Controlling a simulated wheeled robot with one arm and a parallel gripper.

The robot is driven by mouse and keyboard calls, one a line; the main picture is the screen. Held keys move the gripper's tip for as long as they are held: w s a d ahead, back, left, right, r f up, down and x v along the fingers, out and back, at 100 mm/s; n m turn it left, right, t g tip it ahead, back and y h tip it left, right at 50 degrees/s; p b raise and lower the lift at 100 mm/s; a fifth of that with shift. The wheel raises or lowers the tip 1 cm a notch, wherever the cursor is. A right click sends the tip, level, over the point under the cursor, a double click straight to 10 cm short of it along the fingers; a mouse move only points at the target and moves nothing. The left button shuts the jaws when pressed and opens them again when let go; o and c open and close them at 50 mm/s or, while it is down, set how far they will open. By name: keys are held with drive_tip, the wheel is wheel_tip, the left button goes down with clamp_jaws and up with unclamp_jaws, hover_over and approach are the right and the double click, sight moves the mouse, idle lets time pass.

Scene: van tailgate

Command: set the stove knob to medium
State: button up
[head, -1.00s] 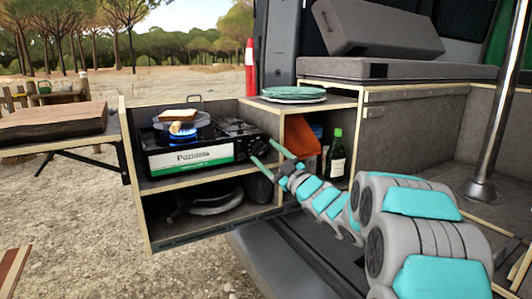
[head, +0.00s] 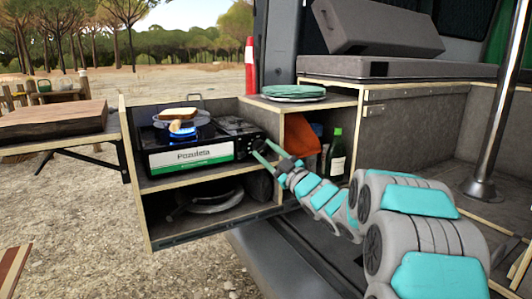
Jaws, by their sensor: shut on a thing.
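The black camping stove (head: 165,158) with a white and green front label stands on the upper shelf of the pull-out unit. A blue flame burns on its left burner, under a pan (head: 184,119) holding bread. The stove knob (head: 257,146) is at the right end of the stove's front, small and partly covered by my fingers. My gripper (head: 261,148) reaches in from the right and is shut on the knob. The knob's marking is too small to read.
A shelf wall (head: 279,150) stands just right of my gripper. Right of it are an orange cloth (head: 301,135) and a green bottle (head: 336,155). Green plates (head: 293,92) lie on top. Dark cookware (head: 205,203) fills the lower shelf.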

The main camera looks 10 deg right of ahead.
clamp_jaws()
drive_tip(key=shift+m, duration=0.3)
drive_tip(key=m, duration=0.2)
drive_tip(key=m+t+h, duration=0.1)
drive_tip(key=shift+a+m+t, duration=0.15)
drive_tip(key=shift+m+t, duration=0.15)
drive_tip(key=shift+m, duration=0.1)
drive_tip(key=m+h, duration=0.1)
drive_tip(key=m, duration=0.1)
drive_tip(key=m+h, duration=0.1)
drive_tip(key=m, duration=0.1)
drive_tip(key=shift+s+a+f+t+h, duration=0.1)
drive_tip(key=shift+t+h, duration=0.2)
drive_tip(key=shift+t, duration=0.1)
drive_tip(key=m+h, duration=0.2)
drive_tip(key=m, duration=0.1)
drive_tip(key=m+h, duration=0.1)
drive_tip(key=m, duration=0.3)
drive_tip(key=shift+t+h, duration=0.4)
drive_tip(key=shift+m, duration=0.4)
drive_tip(key=o, duration=1.2)
unclamp_jaws()
